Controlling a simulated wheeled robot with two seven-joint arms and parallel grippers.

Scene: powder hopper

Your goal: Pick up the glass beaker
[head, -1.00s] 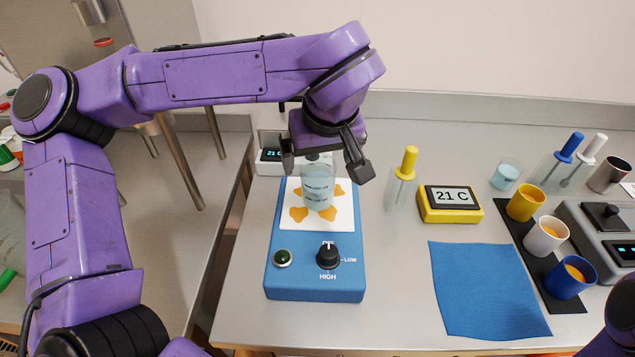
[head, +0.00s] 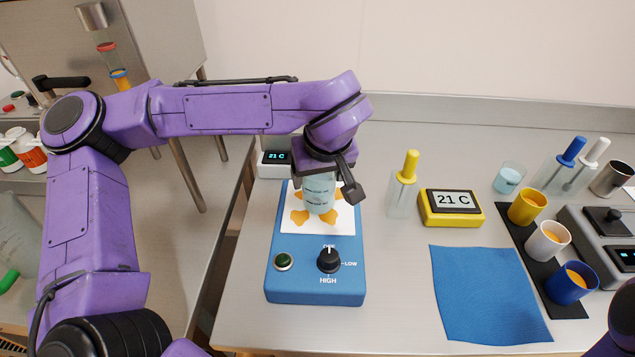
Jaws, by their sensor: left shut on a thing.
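The glass beaker (head: 319,196) holds a pale blue liquid and is upright over the white top (head: 338,222) of the blue hot plate (head: 315,285). I cannot tell whether its base touches the white top. My left gripper (head: 322,186) comes down from above and is shut on the beaker. The gripper hides the beaker's upper part and rim. My right gripper is out of the picture; only a bit of my right arm shows at the lower right corner.
Right of the hot plate stand a clear holder with a yellow-handled tool (head: 404,190) and a yellow 21 C display (head: 451,208). A blue cloth (head: 490,295) lies in front. Cups (head: 548,240) stand on a black mat, and a second beaker (head: 509,178) is behind.

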